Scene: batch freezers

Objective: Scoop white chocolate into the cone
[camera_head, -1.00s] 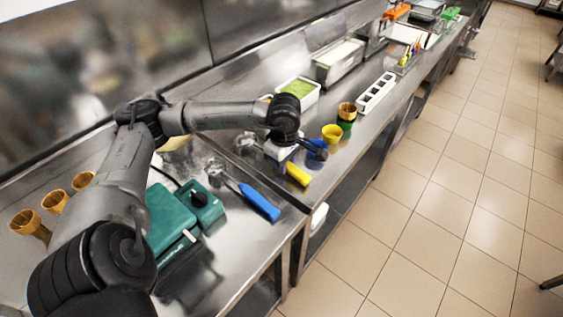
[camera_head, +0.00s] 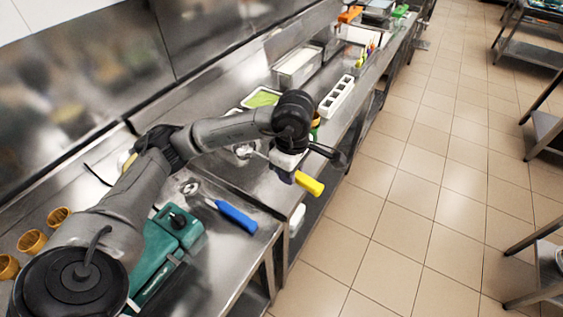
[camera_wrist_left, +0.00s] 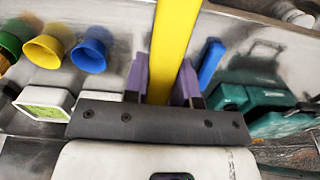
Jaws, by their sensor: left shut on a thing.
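My left gripper (camera_head: 287,169) is shut on the yellow handle (camera_head: 311,184) of a scoop, above the counter's front edge. The wrist view shows the yellow handle (camera_wrist_left: 174,45) between purple fingers (camera_wrist_left: 162,88). A metal scoop head (camera_head: 243,151) shows left of the gripper, partly hidden. A waffle cone (camera_wrist_left: 4,62) sits in a green holder (camera_wrist_left: 10,44) at the wrist view's left edge; in the head view my arm mostly hides it. More waffle cones (camera_head: 59,216) stand at the lower left. I cannot tell which tub holds white chocolate. My right gripper is out of view.
A blue-handled scoop (camera_head: 237,216) and a teal case (camera_head: 160,243) lie on the near counter. Yellow (camera_wrist_left: 46,50) and blue (camera_wrist_left: 91,52) cups stand beside the green holder. Behind my arm are a green-filled tub (camera_head: 262,97) and a white slotted rack (camera_head: 337,96). The floor aisle is clear.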

